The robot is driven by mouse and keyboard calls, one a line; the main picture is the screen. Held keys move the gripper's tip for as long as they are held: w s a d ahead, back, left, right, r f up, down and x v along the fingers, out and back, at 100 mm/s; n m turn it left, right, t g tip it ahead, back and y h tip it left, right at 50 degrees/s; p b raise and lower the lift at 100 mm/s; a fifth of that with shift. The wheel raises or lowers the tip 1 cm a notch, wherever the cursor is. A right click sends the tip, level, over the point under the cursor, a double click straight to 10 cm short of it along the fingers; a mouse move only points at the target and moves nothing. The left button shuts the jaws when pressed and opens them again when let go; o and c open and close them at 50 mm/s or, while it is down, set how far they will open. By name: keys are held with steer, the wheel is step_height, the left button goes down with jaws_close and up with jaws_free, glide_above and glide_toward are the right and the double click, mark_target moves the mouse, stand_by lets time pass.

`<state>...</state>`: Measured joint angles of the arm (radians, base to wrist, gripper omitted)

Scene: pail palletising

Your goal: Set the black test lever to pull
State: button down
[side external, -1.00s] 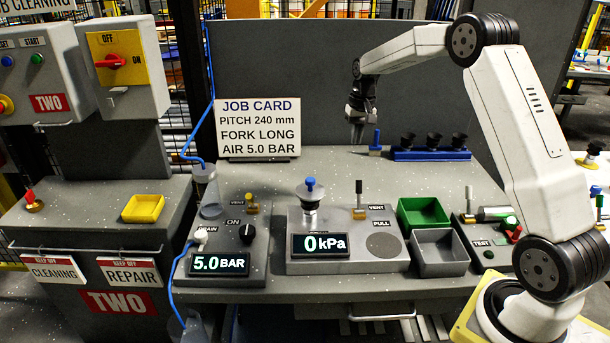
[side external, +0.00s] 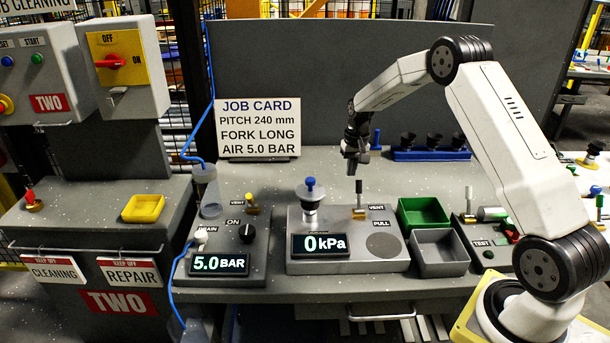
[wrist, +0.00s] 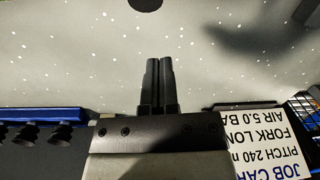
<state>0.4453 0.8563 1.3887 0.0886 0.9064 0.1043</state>
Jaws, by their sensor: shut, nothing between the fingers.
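The black test lever (side external: 359,188) stands upright on a brass valve (side external: 358,213) on the grey test box, beside the VENT label (side external: 376,208). The PULL label (side external: 381,223) is below and to the right of it. The box display (side external: 320,245) reads 0 kPa. My gripper (side external: 352,172) is shut and empty, just above and a little left of the lever's top in the side view; the gap in depth is hard to judge. In the wrist view the closed fingers (wrist: 159,75) point at the speckled table top, and the lever does not show.
A suction cup with a blue top (side external: 310,195) stands on the box, left of the lever. Green (side external: 423,212) and grey (side external: 440,252) trays stand to the right. A blue rack (side external: 430,155) with black cups and the job card (side external: 258,128) are behind.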

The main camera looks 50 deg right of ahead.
mark_target(359, 194)
steer(key=shift+s+a+r, duration=0.35)
steer(key=shift+s+a, duration=0.2)
steer(key=shift+s, duration=0.25)
steer(key=shift+s+a+r, duration=0.35)
steer(key=shift+s+a, duration=0.15)
steer(key=shift+s, duration=0.25)
